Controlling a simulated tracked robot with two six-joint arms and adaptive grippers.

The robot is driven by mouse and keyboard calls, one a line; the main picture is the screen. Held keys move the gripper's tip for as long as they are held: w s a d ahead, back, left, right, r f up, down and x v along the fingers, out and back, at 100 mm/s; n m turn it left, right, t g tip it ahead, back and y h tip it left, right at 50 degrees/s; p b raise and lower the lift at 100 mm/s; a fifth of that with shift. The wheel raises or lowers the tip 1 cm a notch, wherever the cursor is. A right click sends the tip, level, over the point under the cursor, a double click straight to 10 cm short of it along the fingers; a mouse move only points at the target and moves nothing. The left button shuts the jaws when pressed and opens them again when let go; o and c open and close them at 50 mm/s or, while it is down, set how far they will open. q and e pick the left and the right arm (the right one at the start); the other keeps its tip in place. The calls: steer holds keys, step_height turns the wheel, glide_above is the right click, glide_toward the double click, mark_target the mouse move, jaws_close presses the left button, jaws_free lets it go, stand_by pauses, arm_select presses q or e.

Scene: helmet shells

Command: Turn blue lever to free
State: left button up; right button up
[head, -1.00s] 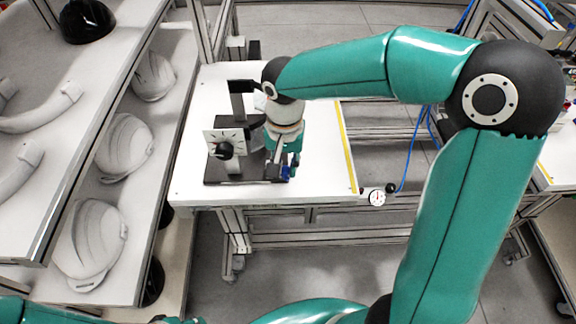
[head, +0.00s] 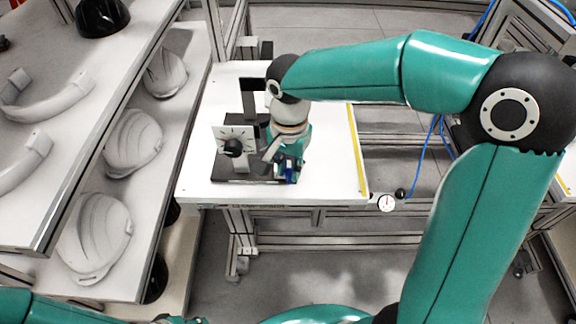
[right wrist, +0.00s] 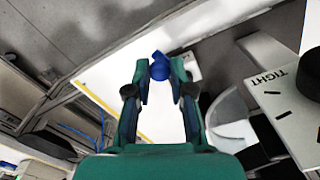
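The blue lever's round end (right wrist: 160,66) sits between my right fingertips in the right wrist view and fills the gap between them. My right gripper (right wrist: 160,74) appears shut on it. In the head view the right gripper (head: 289,168) points down at the right of the dark fixture, with blue (head: 291,175) at its fingertips; most of the lever is hidden. The white plate (head: 236,133) with black marks and a black knob stands left of it. It shows in the right wrist view (right wrist: 285,100) with the word TIGHT. My left gripper is not in view.
The fixture stands on a white table (head: 335,150) with a yellow strip (head: 357,150) along its right edge. A small dial gauge (head: 386,203) is at the front right corner. A rack at left holds several white helmet shells (head: 133,143). The table right of the gripper is clear.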

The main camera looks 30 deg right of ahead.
mark_target(289, 170)
steer(key=o, duration=0.5)
steer(key=shift+w+r, duration=0.1)
steer(key=shift+w, duration=0.1)
steer(key=shift+c, duration=0.2)
steer(key=shift+s, duration=0.1)
step_height(289, 170, up, 12)
stand_by(0.4)
